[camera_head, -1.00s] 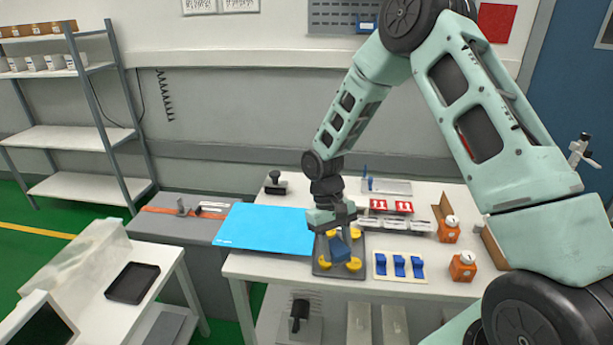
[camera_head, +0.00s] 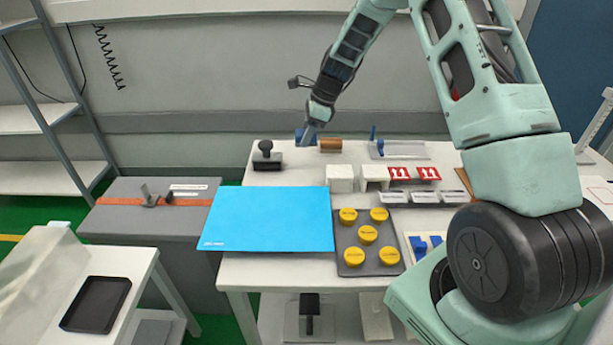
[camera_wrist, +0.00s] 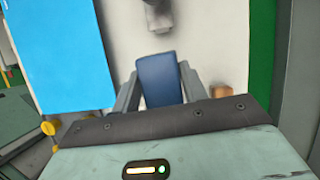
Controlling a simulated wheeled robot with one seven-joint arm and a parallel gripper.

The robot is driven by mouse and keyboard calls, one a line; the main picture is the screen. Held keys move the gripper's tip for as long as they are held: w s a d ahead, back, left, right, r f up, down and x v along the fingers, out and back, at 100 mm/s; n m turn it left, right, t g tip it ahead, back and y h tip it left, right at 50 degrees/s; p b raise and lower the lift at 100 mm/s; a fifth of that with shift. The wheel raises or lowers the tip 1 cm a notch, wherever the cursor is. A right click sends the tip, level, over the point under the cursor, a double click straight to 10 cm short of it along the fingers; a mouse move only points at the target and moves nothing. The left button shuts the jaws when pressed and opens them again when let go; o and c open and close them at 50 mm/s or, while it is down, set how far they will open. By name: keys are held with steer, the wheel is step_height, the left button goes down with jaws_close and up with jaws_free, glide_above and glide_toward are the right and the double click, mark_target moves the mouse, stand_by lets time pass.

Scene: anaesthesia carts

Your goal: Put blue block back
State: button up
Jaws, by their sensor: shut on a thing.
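My gripper (camera_head: 309,134) is at the back of the white table, between the black-knobbed stand and a brown cylinder. It is shut on the blue block (camera_wrist: 160,80), which shows between both fingers in the wrist view. In the head view only a small part of the block (camera_head: 300,132) shows beside the fingers. Whether the block touches the table cannot be told. The dark tray (camera_head: 346,259) with several yellow discs (camera_head: 367,235) lies at the front of the table, away from the gripper.
A black-knobbed stand (camera_head: 266,157) is left of the gripper, and a brown cylinder (camera_head: 330,145) is close on its right. White blocks (camera_head: 340,178) and red-marked holders (camera_head: 400,174) stand nearer the front. A bright blue sheet (camera_head: 266,218) covers the table's left part.

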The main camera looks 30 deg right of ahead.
mark_target(302, 169)
steer(key=shift+w+d+f+m, duration=0.2)
steer(key=shift+d+f+m, duration=0.05)
steer(key=shift+m, duration=0.05)
step_height(302, 169, down, 9)
steer(key=shift+f+p, duration=0.15)
steer(key=shift+p, duration=0.45)
steer(key=shift+f, duration=0.15)
steer(key=o, duration=1)
steer(key=shift+c, duration=0.2)
